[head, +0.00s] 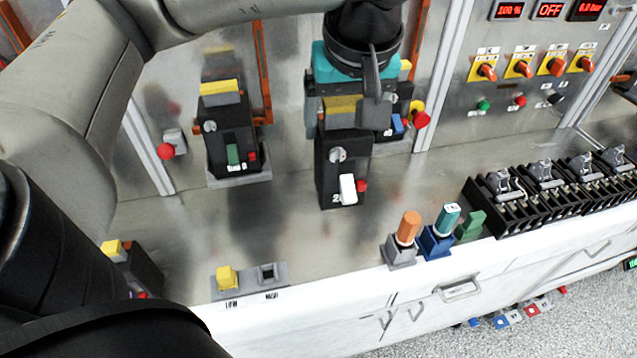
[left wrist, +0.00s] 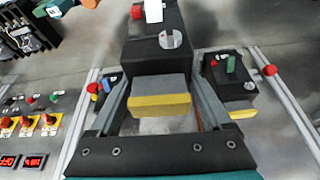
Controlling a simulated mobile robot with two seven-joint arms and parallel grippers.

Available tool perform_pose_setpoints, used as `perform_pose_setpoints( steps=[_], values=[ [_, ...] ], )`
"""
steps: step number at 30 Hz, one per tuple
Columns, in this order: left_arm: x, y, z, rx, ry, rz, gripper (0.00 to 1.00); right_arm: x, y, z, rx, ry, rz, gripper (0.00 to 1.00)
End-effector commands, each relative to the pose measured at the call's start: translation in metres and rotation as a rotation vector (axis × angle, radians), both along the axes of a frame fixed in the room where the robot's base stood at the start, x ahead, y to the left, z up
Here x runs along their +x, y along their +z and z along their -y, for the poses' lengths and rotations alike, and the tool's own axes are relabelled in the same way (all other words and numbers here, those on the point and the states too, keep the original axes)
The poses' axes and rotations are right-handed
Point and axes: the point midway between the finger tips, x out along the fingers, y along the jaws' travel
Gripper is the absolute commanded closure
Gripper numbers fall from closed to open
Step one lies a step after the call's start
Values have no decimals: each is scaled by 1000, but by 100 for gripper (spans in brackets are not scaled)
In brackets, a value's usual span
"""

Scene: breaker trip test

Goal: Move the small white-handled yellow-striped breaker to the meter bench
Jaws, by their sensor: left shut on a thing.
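The breaker with the white handle (head: 348,188) is a black block with a yellow stripe, a round grey dial and a small red button. My left gripper (head: 343,112) is shut on its yellow-striped end, and the block hangs below the gripper over the steel worktop (head: 300,250). I cannot tell if its lower end touches the worktop. In the left wrist view the breaker (left wrist: 162,45) sits between both fingers, its yellow stripe near the palm. I cannot make out which surface is the meter bench. My right gripper is not in view.
A green-handled breaker (head: 232,150) stands in a holder to the left. A blue-handled breaker (left wrist: 106,86) is partly hidden behind my gripper in the head view. Orange and teal knobs (head: 408,228) and black terminal blocks (head: 500,205) are right. A yellow switch (head: 227,278) is in front.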

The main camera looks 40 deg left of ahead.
Motion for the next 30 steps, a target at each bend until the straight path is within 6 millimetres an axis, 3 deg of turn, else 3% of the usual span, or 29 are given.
perform_pose_setpoints(
  steps=[3,8,17,24,30],
  values=[
    [-6,8,-5,-1,54,2,100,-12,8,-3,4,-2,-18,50],
    [-9,-4,-6,-1,75,-2,100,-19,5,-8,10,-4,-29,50],
    [-9,-55,-6,-2,73,-4,100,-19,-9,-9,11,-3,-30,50],
    [-10,-112,-7,0,74,-4,100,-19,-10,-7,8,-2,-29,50],
    [-8,-143,-6,0,75,-1,100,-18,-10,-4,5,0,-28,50]
  ],
)
